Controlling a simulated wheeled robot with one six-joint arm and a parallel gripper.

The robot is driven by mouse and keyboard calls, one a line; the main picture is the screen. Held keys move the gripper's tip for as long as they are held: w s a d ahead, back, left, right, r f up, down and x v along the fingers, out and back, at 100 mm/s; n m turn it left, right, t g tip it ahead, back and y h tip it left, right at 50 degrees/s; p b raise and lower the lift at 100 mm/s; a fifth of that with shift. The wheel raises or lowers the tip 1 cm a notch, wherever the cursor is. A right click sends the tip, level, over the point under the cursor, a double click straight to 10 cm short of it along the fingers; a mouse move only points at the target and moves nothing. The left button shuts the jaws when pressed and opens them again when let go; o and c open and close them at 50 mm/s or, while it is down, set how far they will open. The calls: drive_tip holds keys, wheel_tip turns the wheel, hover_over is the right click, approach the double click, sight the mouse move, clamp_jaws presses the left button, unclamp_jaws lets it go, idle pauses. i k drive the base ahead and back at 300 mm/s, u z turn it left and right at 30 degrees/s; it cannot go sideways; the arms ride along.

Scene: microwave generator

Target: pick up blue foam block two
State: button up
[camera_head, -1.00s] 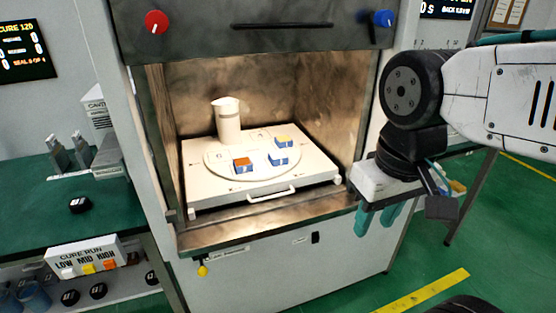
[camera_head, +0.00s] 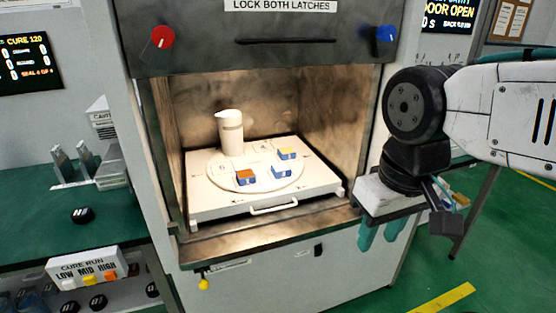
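Three blue foam blocks sit on the round plate (camera_head: 222,183) inside the open chamber. The gripper is well to the right of the blocks.
A white jug (camera_head: 230,132) stands behind the blocks on the pale tray (camera_head: 205,211), which has a front handle (camera_head: 273,207). The chamber's side walls and front sill (camera_head: 270,238) border the opening. A green bench (camera_head: 50,232) is at left.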

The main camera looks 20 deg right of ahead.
sight(246, 176)
drive_tip(key=u, duration=2.05)
drive_tip(key=i, duration=1.2)
drive_tip(key=z, duration=3.65)
